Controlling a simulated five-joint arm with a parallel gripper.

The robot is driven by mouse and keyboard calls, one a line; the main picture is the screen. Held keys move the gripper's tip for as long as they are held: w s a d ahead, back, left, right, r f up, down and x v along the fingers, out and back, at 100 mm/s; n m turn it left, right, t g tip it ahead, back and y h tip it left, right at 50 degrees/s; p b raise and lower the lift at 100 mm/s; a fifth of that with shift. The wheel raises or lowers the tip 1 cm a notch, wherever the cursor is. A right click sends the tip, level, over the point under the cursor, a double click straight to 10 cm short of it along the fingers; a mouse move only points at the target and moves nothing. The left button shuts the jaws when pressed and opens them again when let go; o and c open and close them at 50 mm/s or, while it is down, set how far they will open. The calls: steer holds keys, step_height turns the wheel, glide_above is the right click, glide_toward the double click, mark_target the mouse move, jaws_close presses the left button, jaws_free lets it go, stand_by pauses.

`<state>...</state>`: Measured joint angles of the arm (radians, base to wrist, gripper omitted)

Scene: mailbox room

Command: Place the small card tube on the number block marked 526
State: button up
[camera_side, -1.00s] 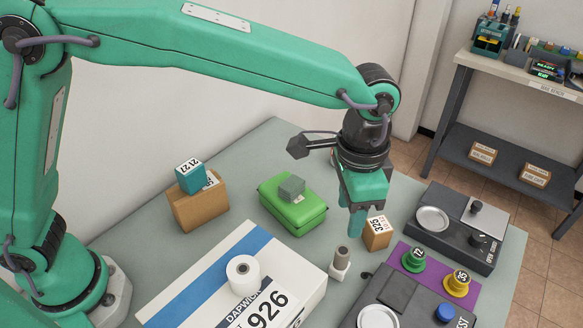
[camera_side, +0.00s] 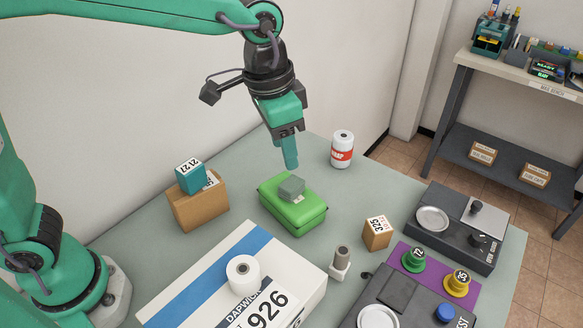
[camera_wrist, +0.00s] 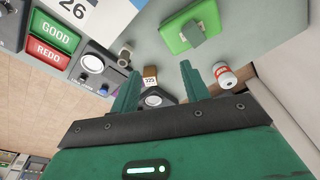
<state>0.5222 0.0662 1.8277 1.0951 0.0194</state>
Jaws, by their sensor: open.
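My gripper (camera_side: 289,166) is open and empty, pointing down above the table, just behind the green case. In the wrist view its two fingers (camera_wrist: 160,70) stand apart with nothing between them. No label reading 526 shows clearly. A brown block (camera_side: 377,234) carries the number 325; it also shows in the wrist view (camera_wrist: 150,77). A brown box (camera_side: 199,207) has a label partly covered by a teal block (camera_side: 190,178) on top. A white roll (camera_side: 243,275) stands on a box marked 926. A small grey-brown cylinder (camera_side: 342,256) stands on a whitish base. I cannot tell which is the card tube.
The green case (camera_side: 292,212) bears a grey-green block (camera_side: 291,188). A red-and-white WRAP roll (camera_side: 342,150) stands at the back. The white box (camera_side: 195,285) fills the front. A dark device (camera_side: 468,243) and a purple mat (camera_side: 424,281) with two knobs lie right.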

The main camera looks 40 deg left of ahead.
steer(key=s+a+n+t, duration=0.2)
steer(key=s+a, duration=0.4)
steer(key=a, duration=0.4)
steer(key=s+a+n+t, duration=0.2)
steer(key=s+a+n, duration=0.2)
steer(key=s+a, duration=0.3)
steer(key=a, duration=0.3)
steer(key=shift+s+a+y, duration=0.25)
steer(key=shift+a+y, duration=0.05)
steer(key=shift+y, duration=0.1)
